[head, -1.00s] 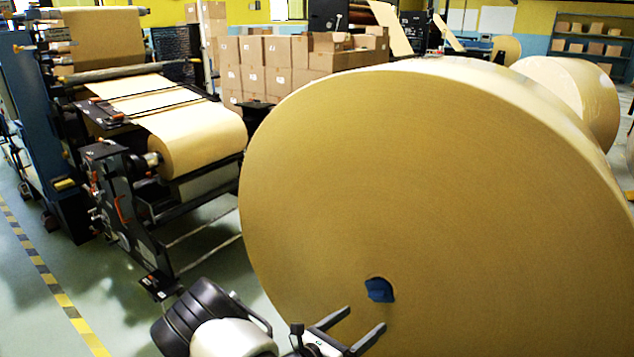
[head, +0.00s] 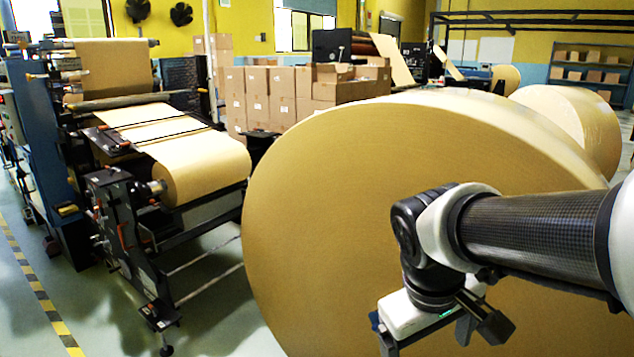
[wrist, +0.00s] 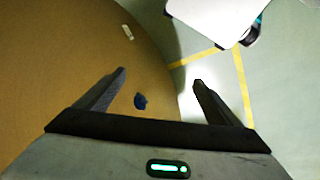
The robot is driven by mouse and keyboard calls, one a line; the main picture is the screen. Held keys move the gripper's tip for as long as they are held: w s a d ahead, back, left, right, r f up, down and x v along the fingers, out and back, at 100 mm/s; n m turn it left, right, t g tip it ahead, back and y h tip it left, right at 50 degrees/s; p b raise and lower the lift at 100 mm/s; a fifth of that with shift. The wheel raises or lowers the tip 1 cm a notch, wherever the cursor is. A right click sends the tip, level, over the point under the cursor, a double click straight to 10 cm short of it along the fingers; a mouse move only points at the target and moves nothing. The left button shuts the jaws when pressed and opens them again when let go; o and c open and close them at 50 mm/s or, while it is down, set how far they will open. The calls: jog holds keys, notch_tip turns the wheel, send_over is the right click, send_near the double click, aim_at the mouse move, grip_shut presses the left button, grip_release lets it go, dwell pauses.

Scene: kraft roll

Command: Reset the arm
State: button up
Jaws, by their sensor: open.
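My arm reaches in from the right in the head view, in front of the big kraft paper roll (head: 330,200). My gripper (wrist: 159,76) is open, with nothing between its two dark fingers in the wrist view. Its body (head: 408,314) hangs before the roll's flat face in the head view, and the fingers there are partly hidden. A blue piece (wrist: 140,101) in the roll's core shows in the wrist view, below and apart from the fingertips. In the head view the gripper covers nearly all of that piece. The roll face (wrist: 60,70) fills the left of the wrist view.
A converting machine with a smaller roll (head: 205,165) stands at the left. Stacked cartons (head: 270,95) and another large roll (head: 570,110) are behind. Green floor with a striped line (head: 45,305) is open at lower left. A pale label (wrist: 128,32) is on the roll.

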jog(key=s+a+r+m+t+y+p, duration=0.1)
jog(key=s+r+m+p, duration=0.1)
jog(key=r+p, duration=0.8)
jog(key=s+a+r+m+t+y+p, duration=0.1)
jog(key=s+r+t+p, duration=0.1)
jog(key=r+p, duration=0.9)
notch_tip(320, 180, up, 6)
jog(key=shift+s+a+f+m, duration=0.1)
jog(key=shift+s+a+m, duration=0.2)
jog(key=shift+s+m, duration=0.1)
